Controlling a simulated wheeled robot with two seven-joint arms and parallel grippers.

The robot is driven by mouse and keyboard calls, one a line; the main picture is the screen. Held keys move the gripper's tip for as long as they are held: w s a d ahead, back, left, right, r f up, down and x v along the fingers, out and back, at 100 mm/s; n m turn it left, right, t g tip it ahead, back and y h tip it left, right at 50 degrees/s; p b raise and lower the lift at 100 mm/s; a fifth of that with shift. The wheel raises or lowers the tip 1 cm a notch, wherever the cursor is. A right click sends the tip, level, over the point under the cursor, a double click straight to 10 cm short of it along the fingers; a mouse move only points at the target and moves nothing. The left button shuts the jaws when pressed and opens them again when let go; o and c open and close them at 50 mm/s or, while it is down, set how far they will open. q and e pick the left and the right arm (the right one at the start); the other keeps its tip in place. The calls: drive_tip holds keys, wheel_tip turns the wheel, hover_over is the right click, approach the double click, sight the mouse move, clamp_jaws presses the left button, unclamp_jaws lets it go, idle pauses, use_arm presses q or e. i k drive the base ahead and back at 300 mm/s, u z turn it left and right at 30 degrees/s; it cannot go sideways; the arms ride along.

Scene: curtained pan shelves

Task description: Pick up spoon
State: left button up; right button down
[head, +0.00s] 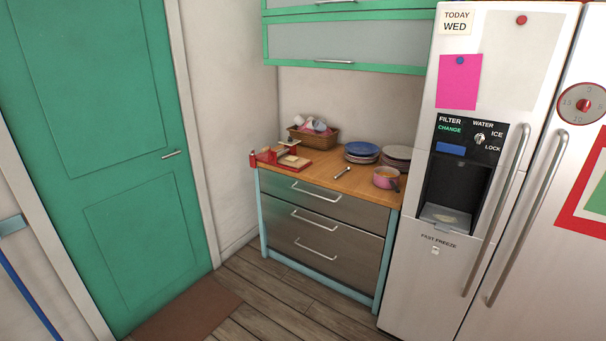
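A small metallic spoon-like utensil (342,173) lies on the wooden countertop (322,178), near the middle of its front half. It is small in the picture, so its exact shape is hard to make out. It lies between a red holder (292,163) on the left and a pink pot (386,178) on the right, apart from both. Neither of my grippers shows in the head view.
Stacked plates (362,152) and a basket of cups (314,134) stand at the counter's back. Metal drawers (318,219) are below, a large fridge (462,150) right, a green door (105,150) left. A brown mat (188,309) lies on the wooden floor.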

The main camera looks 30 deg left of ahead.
sight(347, 169)
drive_tip(key=u, duration=0.1)
drive_tip(key=i, duration=2.95)
drive_tip(key=u, duration=0.3)
